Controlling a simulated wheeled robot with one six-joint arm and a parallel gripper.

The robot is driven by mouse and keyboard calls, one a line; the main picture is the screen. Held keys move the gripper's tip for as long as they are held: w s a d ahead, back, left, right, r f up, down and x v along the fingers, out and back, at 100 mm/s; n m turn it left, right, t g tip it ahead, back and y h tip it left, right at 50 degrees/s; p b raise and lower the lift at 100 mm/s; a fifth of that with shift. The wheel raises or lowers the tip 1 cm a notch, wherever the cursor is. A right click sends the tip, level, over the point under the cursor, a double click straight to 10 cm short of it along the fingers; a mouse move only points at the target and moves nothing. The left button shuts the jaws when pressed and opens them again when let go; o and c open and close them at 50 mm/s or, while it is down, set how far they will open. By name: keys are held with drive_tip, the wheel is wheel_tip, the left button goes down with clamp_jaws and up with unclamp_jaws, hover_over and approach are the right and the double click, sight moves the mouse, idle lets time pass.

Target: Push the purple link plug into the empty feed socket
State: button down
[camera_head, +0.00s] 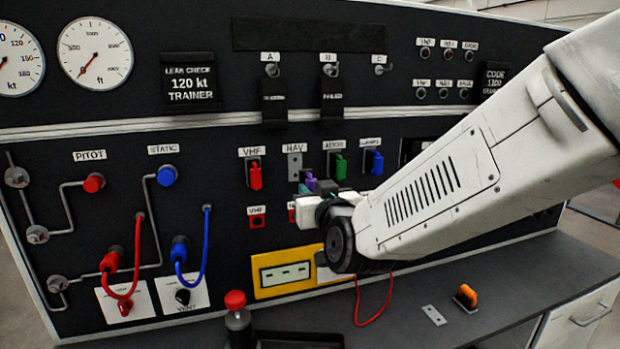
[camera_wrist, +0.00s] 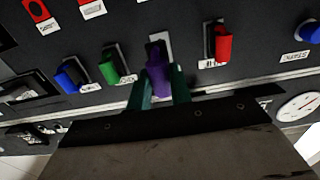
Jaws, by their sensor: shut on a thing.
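The purple link plug (camera_head: 310,181) is between the teal fingers of my gripper (camera_head: 317,177), which is shut on it. The plug also shows in the wrist view (camera_wrist: 158,78), upright between the fingertips. The feed socket under the NAV label is a bare grey plate (camera_head: 294,166) with no plug in it. In the head view the plug is just right of and below this plate. In the wrist view the plug overlaps the plate (camera_wrist: 159,41) and hides part of it. I cannot tell whether the plug touches the socket.
A red plug (camera_head: 255,176) sits in the VHF socket left of NAV. A green plug (camera_head: 340,166) and a blue plug (camera_head: 375,163) sit close on the right. A bench (camera_head: 440,290) runs below, with an orange-handled part (camera_head: 466,296) on it.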

sight(305, 179)
drive_tip(key=shift+w+a+r, duration=0.1)
drive_tip(key=shift+r, duration=0.35)
drive_tip(key=shift+w, duration=0.25)
drive_tip(key=shift+x, duration=2.15)
drive_tip(key=shift+w+a, duration=0.2)
drive_tip(key=shift+w, duration=0.2)
drive_tip(key=shift+w, duration=0.1)
drive_tip(key=shift+w, duration=0.15)
drive_tip(key=shift+w+a, duration=0.1)
drive_tip(key=shift+w, duration=0.25)
